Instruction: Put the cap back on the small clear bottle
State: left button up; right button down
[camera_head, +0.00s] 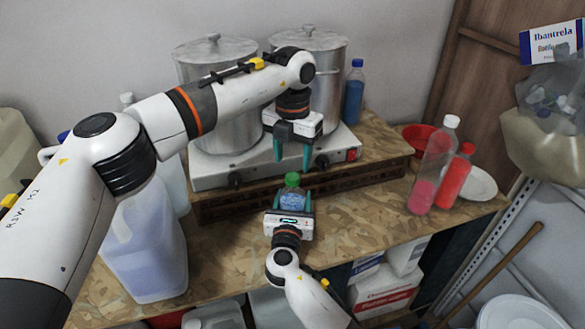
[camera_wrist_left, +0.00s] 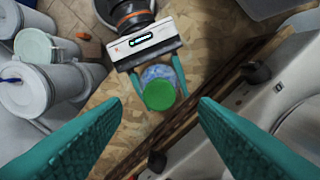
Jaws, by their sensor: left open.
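The small clear bottle (camera_head: 291,200) stands upright over the front of the table, with blue contents or label. A green cap (camera_head: 292,179) sits at its top; whether it is screwed tight I cannot tell. In the left wrist view the cap (camera_wrist_left: 159,96) covers the top of the bottle (camera_wrist_left: 158,73). My right gripper (camera_head: 290,208) is shut on the bottle, one finger on each side. My left gripper (camera_head: 292,150) is open and empty, pointing down above and behind the cap, in front of the stove. Its two teal fingers (camera_wrist_left: 160,125) are wide apart.
A stove (camera_head: 205,172) with two big pots (camera_head: 222,75) stands on a wooden stand close behind the bottle. A large jug (camera_head: 145,250) is at left; pink (camera_head: 424,190) and red (camera_head: 453,182) bottles stand at right. The board (camera_head: 370,215) between is clear.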

pick_arm(q)
notch_tip(320, 180, up, 7)
jog(key=shift+r, duration=0.2)
pick_arm(e)
jog(key=shift+c, duration=1.8)
grip_release()
pick_arm(q)
jog(key=shift+f+b, duration=1.05)
jog(key=shift+b, duration=0.05)
pick_arm(e)
jog(key=s+a, duration=0.1)
jog(key=s, duration=1.1)
jog(key=shift+a, duration=0.25)
